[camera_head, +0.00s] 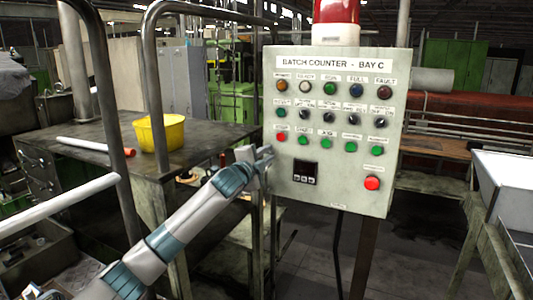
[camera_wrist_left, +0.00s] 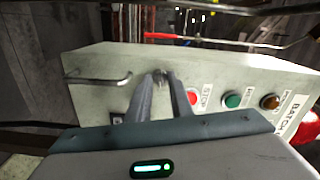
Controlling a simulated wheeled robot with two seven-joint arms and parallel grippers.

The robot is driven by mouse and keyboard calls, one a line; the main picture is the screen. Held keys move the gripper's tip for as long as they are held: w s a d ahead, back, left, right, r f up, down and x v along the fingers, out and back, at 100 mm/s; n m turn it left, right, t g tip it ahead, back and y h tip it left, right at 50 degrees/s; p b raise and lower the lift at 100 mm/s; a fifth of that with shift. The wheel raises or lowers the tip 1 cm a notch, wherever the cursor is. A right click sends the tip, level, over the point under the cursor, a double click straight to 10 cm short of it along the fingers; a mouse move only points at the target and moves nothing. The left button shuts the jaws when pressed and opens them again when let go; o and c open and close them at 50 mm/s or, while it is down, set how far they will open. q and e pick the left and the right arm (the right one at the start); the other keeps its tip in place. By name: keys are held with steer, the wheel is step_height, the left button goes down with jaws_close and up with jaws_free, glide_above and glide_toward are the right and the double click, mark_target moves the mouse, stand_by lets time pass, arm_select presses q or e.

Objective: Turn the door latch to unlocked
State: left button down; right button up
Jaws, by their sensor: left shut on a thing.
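The control box (camera_head: 335,130) is a pale grey-green cabinet labelled "BATCH COUNTER - BAY C". My left gripper (camera_head: 266,152) reaches its left edge in the head view. In the left wrist view the two fingers (camera_wrist_left: 163,82) meet the box (camera_wrist_left: 225,72) and are shut on a small metal piece, the door latch (camera_wrist_left: 160,74). The latch is mostly hidden by the fingertips, and I cannot tell which way it is turned. A bent metal handle (camera_wrist_left: 102,81) is beside it on the box. My right gripper is not in view.
The box front carries several buttons, knobs and a small display (camera_head: 305,172). A red beacon (camera_head: 336,12) tops it. A yellow bucket (camera_head: 159,132) and a white rod (camera_head: 92,145) lie on the workbench at left. Metal rails (camera_head: 150,75) stand near my left arm.

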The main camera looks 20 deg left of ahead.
arm_select(q)
steer(key=shift+m+p, duration=0.4)
steer(key=shift+m, duration=0.9)
steer(key=c, duration=1.6)
jaws_free()
steer(key=shift+s, duration=0.1)
